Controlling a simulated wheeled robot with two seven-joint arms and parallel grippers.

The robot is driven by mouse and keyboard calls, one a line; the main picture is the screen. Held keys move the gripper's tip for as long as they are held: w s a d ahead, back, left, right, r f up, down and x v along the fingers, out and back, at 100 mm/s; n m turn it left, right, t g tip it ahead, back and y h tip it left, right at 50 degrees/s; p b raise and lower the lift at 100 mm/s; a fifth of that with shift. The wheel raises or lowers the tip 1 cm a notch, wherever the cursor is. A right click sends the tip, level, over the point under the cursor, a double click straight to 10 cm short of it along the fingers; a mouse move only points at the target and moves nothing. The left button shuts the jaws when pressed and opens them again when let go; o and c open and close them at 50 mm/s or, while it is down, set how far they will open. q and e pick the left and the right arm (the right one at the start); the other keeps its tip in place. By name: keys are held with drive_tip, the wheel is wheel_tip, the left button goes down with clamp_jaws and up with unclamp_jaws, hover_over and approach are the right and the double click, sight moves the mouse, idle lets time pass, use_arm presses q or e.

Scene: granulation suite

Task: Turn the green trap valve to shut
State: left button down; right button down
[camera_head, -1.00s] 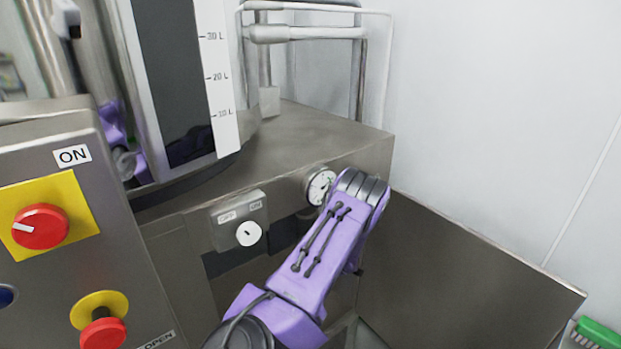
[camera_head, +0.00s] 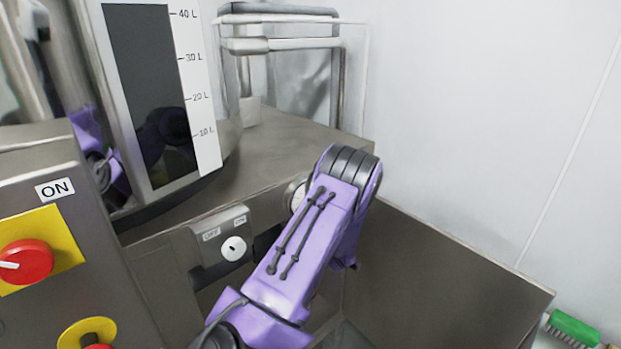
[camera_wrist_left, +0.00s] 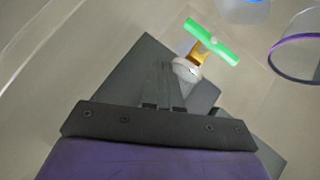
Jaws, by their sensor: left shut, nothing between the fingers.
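The green valve handle (camera_wrist_left: 213,42) shows in the left wrist view as a short bar on a brass stem (camera_wrist_left: 197,53), over a pale metal body (camera_wrist_left: 187,69). It lies slantwise in the picture, running from upper left to lower right. My left gripper (camera_wrist_left: 172,84) is shut and empty, its fingers below and left of the handle in that view. I see a gap between the fingers and the green bar. In the head view a purple arm of mine reaches up from the bottom, and its gripper and the valve are hidden there. My right gripper is not in view.
A clear round vessel with a purple rim (camera_wrist_left: 300,68) stands right of the valve. A control box with a red knob (camera_head: 25,262) is at left. An on/off switch (camera_head: 234,248) and a dial (camera_head: 295,193) are on the cabinet front. A green brush (camera_head: 573,327) lies lower right.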

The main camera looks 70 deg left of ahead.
use_arm(q)
drive_tip(key=d+r, duration=0.1)
drive_tip(key=w+d+r, duration=0.1)
drive_tip(key=shift+d+r, duration=0.4)
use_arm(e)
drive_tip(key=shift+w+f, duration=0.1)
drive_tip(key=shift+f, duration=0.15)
